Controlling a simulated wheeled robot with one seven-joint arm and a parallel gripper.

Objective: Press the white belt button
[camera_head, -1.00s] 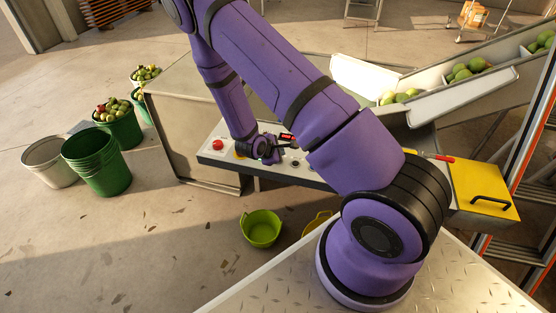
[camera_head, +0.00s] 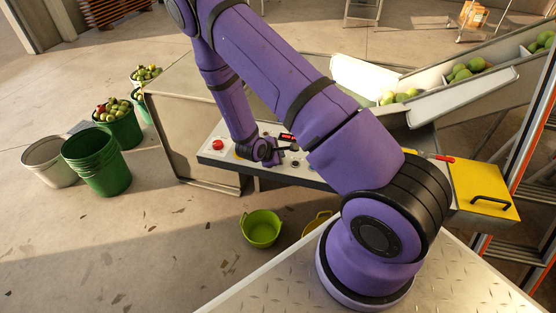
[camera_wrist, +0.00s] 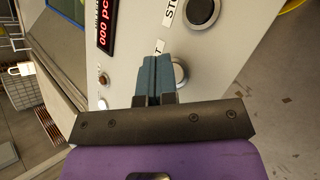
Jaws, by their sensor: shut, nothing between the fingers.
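The control panel (camera_head: 318,176) is a long pale board in front of the metal cabinet. In the wrist view, a pale round button with a metal ring (camera_wrist: 181,73) sits just right of my gripper's fingers (camera_wrist: 157,66), which partly cover it. A label ending in "T" is above it, partly hidden. Whether the fingertips touch the button cannot be told. My gripper also shows over the panel in the head view (camera_head: 276,151), shut and empty. A black round button (camera_wrist: 201,12) with a label starting "STO" is further up.
A red button (camera_head: 218,145) is at the panel's left end. A red digital display (camera_wrist: 104,25) and small round fittings (camera_wrist: 103,79) are left of my fingers. A green tub (camera_head: 261,229) stands on the floor below. A fruit conveyor (camera_head: 455,88) runs behind.

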